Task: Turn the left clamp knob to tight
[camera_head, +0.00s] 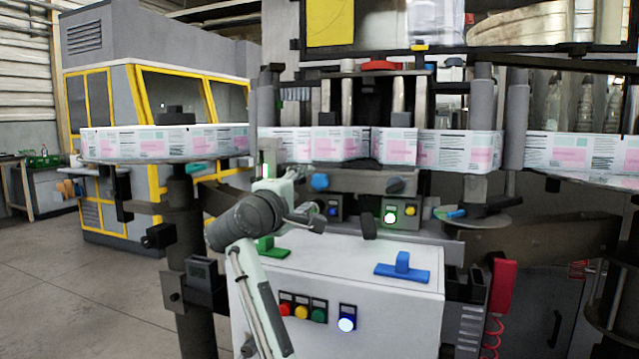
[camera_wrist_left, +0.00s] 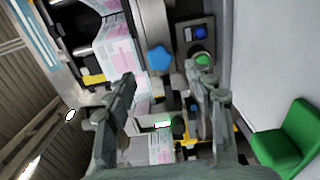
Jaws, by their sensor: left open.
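In the head view a blue lobed knob (camera_head: 319,182) sits at the left of the grey bar below the label web. A dark grey knob (camera_head: 395,186) sits on the same bar further right. My left gripper (camera_head: 303,200) is open and empty, just below and left of the blue knob. In the left wrist view the blue knob (camera_wrist_left: 159,58) shows beyond the fingertips, between the two spread fingers of the gripper (camera_wrist_left: 165,85). No contact between gripper and knob is visible. My right gripper is not in view.
Lit buttons (camera_head: 390,217) sit below the bar. The label web (camera_head: 340,145) runs above. A blue-tipped lever (camera_head: 456,213) rests on a disc at right.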

